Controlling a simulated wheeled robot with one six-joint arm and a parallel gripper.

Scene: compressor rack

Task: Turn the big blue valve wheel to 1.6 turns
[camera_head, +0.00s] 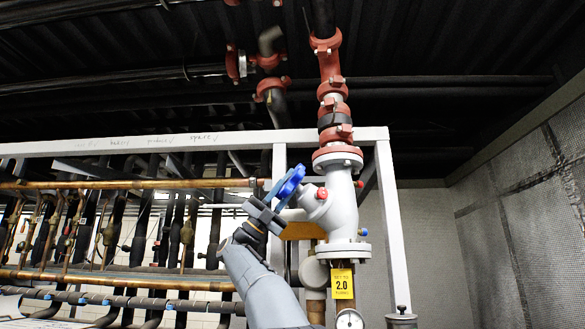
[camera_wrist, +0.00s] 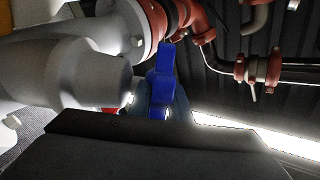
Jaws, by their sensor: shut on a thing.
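The blue valve wheel (camera_head: 287,184) is seen nearly edge-on in the head view, on the left side of the grey valve body (camera_head: 342,205). In the wrist view a blue part of the wheel (camera_wrist: 162,85) rises between my fingers. My gripper (camera_head: 268,209) reaches up to the wheel from the lower left and is shut on its rim. In the wrist view the dark gripper body (camera_wrist: 158,113) hides the lower part of the wheel. A yellow tag (camera_head: 342,283) below the valve reads "2.0"; its smaller words are hard to read.
A white frame post (camera_head: 393,225) stands right of the valve. Copper pipes (camera_head: 120,184) and dark hoses run along the left. Red-coupled piping (camera_head: 330,65) rises above the valve. A gauge (camera_head: 349,319) is at the bottom. Room is open at the right, before the mesh wall.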

